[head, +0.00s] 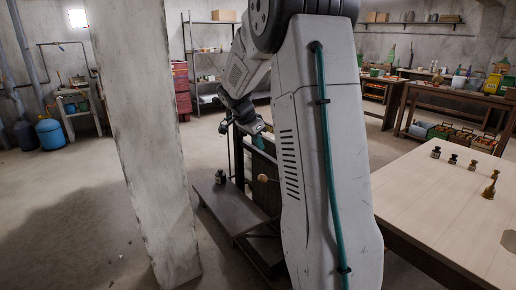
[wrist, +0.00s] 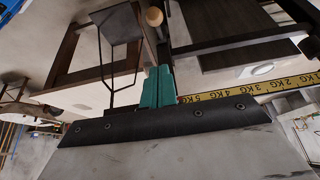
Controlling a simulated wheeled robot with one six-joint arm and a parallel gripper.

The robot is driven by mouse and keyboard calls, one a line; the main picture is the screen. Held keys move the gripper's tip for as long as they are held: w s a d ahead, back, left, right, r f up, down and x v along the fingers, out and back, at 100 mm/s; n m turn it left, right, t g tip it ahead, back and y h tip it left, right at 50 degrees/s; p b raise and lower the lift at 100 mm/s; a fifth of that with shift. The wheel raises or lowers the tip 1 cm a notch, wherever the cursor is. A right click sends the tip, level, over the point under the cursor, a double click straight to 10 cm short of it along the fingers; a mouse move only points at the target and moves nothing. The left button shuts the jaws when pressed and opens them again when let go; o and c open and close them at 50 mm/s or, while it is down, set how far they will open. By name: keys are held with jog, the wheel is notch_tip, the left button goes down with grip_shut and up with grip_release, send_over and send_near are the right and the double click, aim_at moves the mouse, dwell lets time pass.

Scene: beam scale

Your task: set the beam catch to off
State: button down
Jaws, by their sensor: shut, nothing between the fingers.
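The beam scale (head: 237,208) stands on the floor left of my arm in the head view, dark and partly hidden by the arm. A round pale wooden knob (head: 263,178) sticks out from its frame; a like knob shows at the top of the wrist view (wrist: 154,16). I cannot tell for certain whether it belongs to the beam catch. A yellow strip with KG marks (wrist: 215,95) runs along the beam, behind my fingers. My gripper (wrist: 159,70) has its teal fingers together and empty, apart from the knob in the picture. It also shows in the head view (head: 258,138), above the knob.
A dark weight (head: 220,178) stands on the scale's platform. A concrete pillar (head: 150,140) stands close to the left of it. A pale table (head: 440,205) at the right holds several small weights. Open floor lies at the far left.

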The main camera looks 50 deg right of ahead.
send_over(261, 176)
jog(key=d, duration=0.2)
jog(key=f, duration=0.7)
jog(key=shift+s, duration=0.2)
jog(key=shift+w+a+f, duration=0.1)
jog(key=shift+a+f, duration=0.1)
jog(key=shift+f, duration=0.4)
jog(key=shift+w+a+f, duration=0.1)
jog(key=shift+a+f, duration=0.1)
jog(key=shift+f, duration=0.35)
jog(key=shift+a+f, duration=0.25)
jog(key=shift+f, duration=0.4)
jog(key=shift+w+a+f, duration=0.1)
jog(key=shift+a+f, duration=0.7)
jog(key=shift+f, duration=0.15)
jog(key=shift+r, duration=0.1)
jog(key=r, duration=0.2)
jog(key=d+r, duration=0.1)
jog(key=r, duration=0.1)
jog(key=a+v, duration=0.1)
jog(key=v, duration=0.9)
jog(key=shift+f, duration=0.25)
